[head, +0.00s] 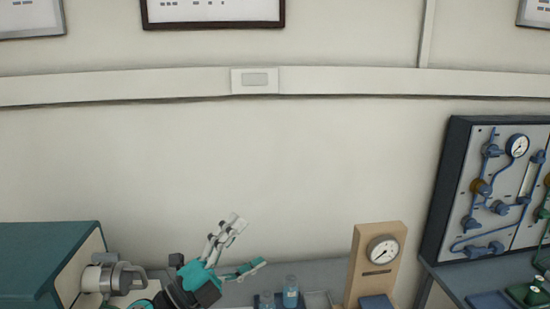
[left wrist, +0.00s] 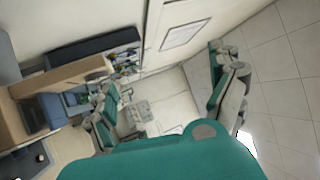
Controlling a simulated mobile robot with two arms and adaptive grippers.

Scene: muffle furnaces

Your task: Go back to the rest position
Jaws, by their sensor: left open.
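My left gripper (head: 248,243) is teal and light grey and stands low in the head view, left of the middle. Its fingers are spread open with nothing between them, in front of the pale wall and the back of the bench. In the left wrist view its two fingers (left wrist: 165,88) stand wide apart, with only the distant room showing between them. My right gripper is not in view.
A teal-topped box (head: 48,262) stands at lower left, close to my left arm. Small bottles (head: 291,292) and a wooden stand with a dial (head: 375,262) are right of the gripper. A gauge panel (head: 505,185) is at far right.

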